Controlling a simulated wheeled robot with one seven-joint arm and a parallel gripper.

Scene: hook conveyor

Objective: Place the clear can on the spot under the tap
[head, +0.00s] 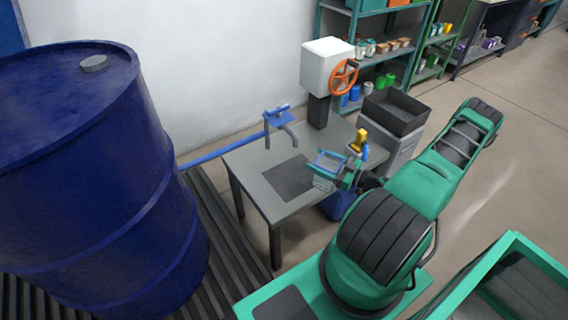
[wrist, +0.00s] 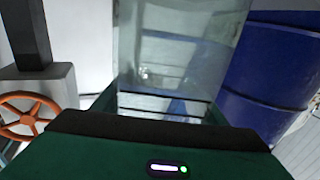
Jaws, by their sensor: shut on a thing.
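The clear can (head: 324,181) is held in my gripper (head: 336,176) above the right part of the grey table (head: 248,165). In the wrist view the can (wrist: 180,60) is see-through and fills the upper middle, beyond the green gripper body. The blue tap (head: 280,118) stands at the table's back, with its spout bent down. A dark square spot (head: 287,178) lies on the table below and in front of the spout. The can is to the right of this spot. The fingertips are hard to make out in the head view.
A large blue drum (head: 90,170) stands at the left, joined to the tap by a blue pipe (head: 222,152). A white box with an orange handwheel (head: 343,77) rises behind the table; the wheel (wrist: 25,115) shows in the wrist view. A dark bin (head: 394,112) stands right.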

